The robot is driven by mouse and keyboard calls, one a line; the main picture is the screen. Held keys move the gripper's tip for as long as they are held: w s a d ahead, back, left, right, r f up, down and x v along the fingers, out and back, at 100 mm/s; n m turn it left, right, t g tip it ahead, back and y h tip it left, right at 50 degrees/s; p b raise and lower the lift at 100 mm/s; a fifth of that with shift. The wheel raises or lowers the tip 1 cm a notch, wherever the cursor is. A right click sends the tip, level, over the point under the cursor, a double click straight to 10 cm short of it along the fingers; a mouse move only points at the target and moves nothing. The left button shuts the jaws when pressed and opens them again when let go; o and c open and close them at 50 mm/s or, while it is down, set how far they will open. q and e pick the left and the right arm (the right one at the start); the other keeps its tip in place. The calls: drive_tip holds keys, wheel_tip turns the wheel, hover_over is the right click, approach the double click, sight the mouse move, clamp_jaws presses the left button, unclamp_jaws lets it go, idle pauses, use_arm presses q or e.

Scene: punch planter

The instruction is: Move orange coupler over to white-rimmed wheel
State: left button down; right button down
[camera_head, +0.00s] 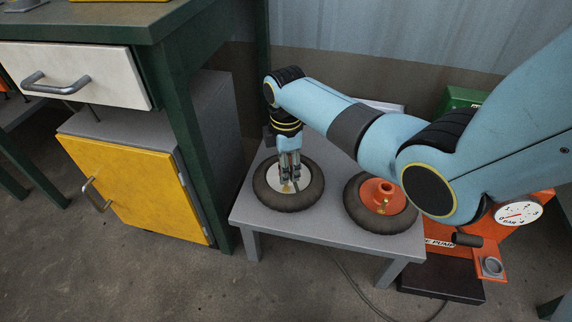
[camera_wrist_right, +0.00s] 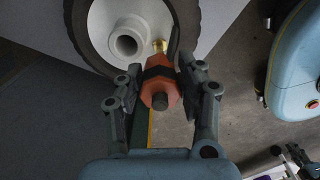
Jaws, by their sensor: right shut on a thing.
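The white-rimmed wheel (camera_head: 272,204) lies flat on the left part of a low grey table. It also shows in the right wrist view (camera_wrist_right: 104,18), with a white hub and a small brass valve (camera_wrist_right: 159,46). My right gripper (camera_head: 290,184) points down over this wheel. In the right wrist view my right gripper (camera_wrist_right: 160,74) is shut on the orange coupler (camera_wrist_right: 160,92), which has a black band. The coupler's far end is close to the brass valve; I cannot tell whether they touch. In the head view the fingers mostly hide the coupler. My left gripper is not in view.
A second wheel with an orange hub (camera_head: 381,190) lies on the right of the grey table (camera_head: 330,228). An orange pump with a gauge (camera_head: 517,213) stands to the right. A green-framed workbench (camera_head: 185,130) with a yellow cabinet (camera_head: 135,185) is at the left.

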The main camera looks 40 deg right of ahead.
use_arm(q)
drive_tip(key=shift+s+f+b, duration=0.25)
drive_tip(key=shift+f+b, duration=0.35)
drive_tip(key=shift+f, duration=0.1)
use_arm(e)
drive_tip(key=shift+f, duration=1.2)
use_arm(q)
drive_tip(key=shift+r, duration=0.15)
use_arm(e)
drive_tip(key=shift+r, duration=0.1)
